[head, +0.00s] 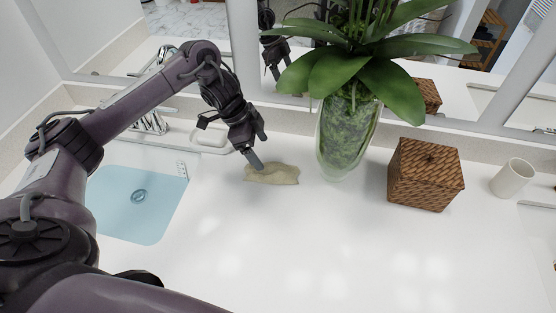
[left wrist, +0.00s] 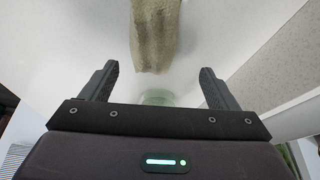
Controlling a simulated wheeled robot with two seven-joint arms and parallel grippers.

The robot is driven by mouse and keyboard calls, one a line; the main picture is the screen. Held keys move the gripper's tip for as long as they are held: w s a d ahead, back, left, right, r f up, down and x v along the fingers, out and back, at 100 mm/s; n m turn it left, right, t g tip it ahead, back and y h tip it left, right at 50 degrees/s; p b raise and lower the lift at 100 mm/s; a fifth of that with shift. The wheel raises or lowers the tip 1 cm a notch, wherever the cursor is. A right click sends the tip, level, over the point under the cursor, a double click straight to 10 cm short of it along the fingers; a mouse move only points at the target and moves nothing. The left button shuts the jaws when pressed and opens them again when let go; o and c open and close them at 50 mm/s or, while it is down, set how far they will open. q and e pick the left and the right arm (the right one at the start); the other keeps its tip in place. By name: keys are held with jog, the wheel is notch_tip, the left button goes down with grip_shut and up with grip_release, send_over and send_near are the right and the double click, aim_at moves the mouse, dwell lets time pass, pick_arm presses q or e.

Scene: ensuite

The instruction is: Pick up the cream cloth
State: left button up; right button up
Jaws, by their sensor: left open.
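The cream cloth (head: 272,174) lies crumpled on the white counter, left of the glass vase. My left gripper (head: 256,152) is just above and beside the cloth's left end; in the head view one fingertip overlaps its edge. In the left wrist view the cloth (left wrist: 156,35) hangs in from the top, ahead of the gap between the two fingers. The left gripper (left wrist: 156,82) is open, with nothing between its fingers. I cannot tell whether a finger touches the cloth. My right gripper does not show.
A glass vase (head: 346,140) with a leafy plant stands right of the cloth. A brown woven box (head: 425,175) and a white cup (head: 513,178) are farther right. A sink (head: 135,205) and faucet (head: 150,118) are at left. A mirror runs behind. The front counter (head: 300,240) is clear.

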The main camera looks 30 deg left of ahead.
aim_at(270, 168)
pick_arm(q)
jog(key=shift+s+d+f, duration=0.1)
jog(key=shift+d+f, duration=0.15)
jog(key=shift+f, duration=0.25)
jog(key=shift+s+d+f, duration=0.1)
jog(key=shift+d+f, duration=0.1)
jog(key=shift+f, duration=0.25)
jog(key=x, duration=0.5)
jog(key=shift+s+d, duration=0.1)
jog(key=shift+s, duration=0.1)
jog(key=shift+r, duration=0.1)
jog(key=shift+c, duration=0.4)
jog(key=c, duration=1)
